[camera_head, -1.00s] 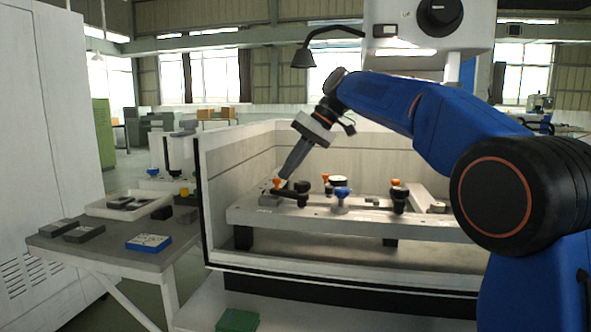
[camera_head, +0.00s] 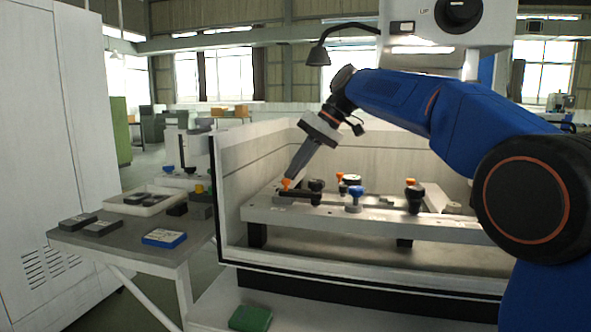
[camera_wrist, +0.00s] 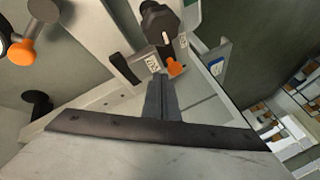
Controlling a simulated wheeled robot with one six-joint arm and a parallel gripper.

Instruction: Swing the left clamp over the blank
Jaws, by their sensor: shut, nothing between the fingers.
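The left clamp has an orange knob (camera_head: 286,184) at the left end of the machine table, with a black knob (camera_head: 316,186) just right of it. My gripper (camera_head: 291,177) is shut and empty, its tips pointing down right at the orange knob. In the wrist view, my fingertips (camera_wrist: 159,76) lie beside the orange knob (camera_wrist: 176,67), and the clamp's black knob (camera_wrist: 160,22) is beyond it. I cannot tell whether they touch. The clamp's arm is partly hidden and its angle is unclear. I cannot clearly pick out the blank.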

